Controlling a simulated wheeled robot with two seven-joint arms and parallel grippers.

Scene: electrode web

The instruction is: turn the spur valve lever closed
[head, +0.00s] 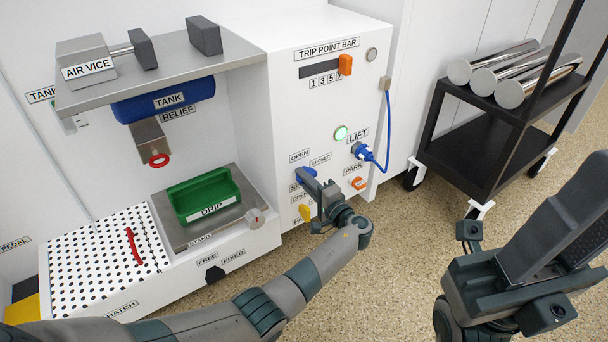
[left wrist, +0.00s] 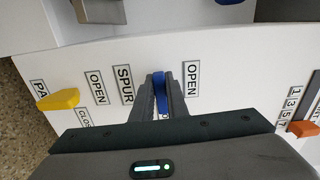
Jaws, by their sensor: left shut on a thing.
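The blue spur valve lever (head: 304,174) is on the front of the white machine, between the SPUR label and the OPEN and CLOSED labels. My left gripper (head: 309,181) is shut on it. In the left wrist view the blue lever (left wrist: 159,88) sits between the two fingers of my left gripper (left wrist: 161,92), which partly hide it. The OPEN label (left wrist: 192,79) shows beside the fingers; the CLOSED label there is mostly covered. I cannot tell the lever's exact angle. My right arm is at the right of the head view, away from the machine; its finger gap is not clear.
A yellow lever (head: 304,212) is below the spur lever, and an orange park knob (head: 359,183) is to its right. A blue lift plug (head: 361,151) with a cable is above right. A black cart (head: 480,140) with metal rolls stands at right. Floor between is clear.

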